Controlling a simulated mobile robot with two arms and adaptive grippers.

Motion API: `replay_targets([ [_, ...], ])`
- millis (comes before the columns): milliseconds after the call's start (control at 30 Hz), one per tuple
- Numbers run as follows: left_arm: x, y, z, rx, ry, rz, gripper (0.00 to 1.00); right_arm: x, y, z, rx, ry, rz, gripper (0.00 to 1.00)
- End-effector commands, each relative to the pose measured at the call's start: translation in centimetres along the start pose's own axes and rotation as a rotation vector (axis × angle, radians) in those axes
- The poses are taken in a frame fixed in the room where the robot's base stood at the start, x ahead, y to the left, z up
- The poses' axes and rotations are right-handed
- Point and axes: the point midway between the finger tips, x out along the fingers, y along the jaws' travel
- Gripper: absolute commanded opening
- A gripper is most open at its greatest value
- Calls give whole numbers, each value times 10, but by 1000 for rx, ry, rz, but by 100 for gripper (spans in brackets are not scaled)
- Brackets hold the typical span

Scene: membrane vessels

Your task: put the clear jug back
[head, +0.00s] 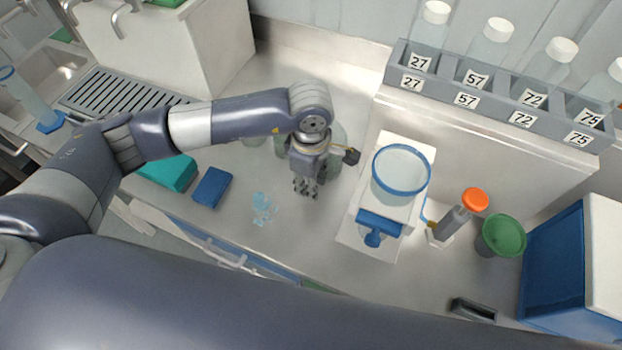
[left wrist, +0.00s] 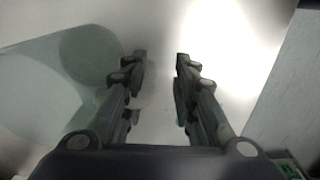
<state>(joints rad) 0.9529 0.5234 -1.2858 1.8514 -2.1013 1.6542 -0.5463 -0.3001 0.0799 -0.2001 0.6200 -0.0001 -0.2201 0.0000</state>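A clear, faintly green vessel (head: 336,152), which may be the clear jug, stands on the steel counter, largely hidden behind my left gripper and forearm. A large clear round-ended vessel (left wrist: 55,80) also fills the left of the left wrist view, beside the fingers and not between them. My left gripper (head: 306,188) points down over the counter; its fingers (left wrist: 160,85) are apart with nothing between them. I cannot tell for sure which one is the jug. My right gripper is not in view.
A blue-rimmed clear vessel (head: 400,172) sits on a white device at right. Nearby are an orange-capped tube (head: 474,201) and a green-topped cup (head: 503,236). A numbered rack (head: 490,92) holds white-capped bottles. A blue box (head: 212,187) and a wet-looking blue patch (head: 264,208) lie left.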

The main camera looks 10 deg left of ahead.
Motion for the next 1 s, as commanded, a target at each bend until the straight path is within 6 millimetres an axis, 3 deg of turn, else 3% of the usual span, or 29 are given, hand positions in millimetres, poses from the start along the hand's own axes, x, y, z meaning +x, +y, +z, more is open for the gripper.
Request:
replay_targets([
  [200,-5,0,0,-1,1,-2,28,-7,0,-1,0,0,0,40],
  [267,-11,1,0,-1,-1,3,28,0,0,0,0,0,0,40],
  [700,-101,1,0,0,0,3,28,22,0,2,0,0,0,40],
  [1000,-123,0,0,0,1,-1,28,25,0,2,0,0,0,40],
])
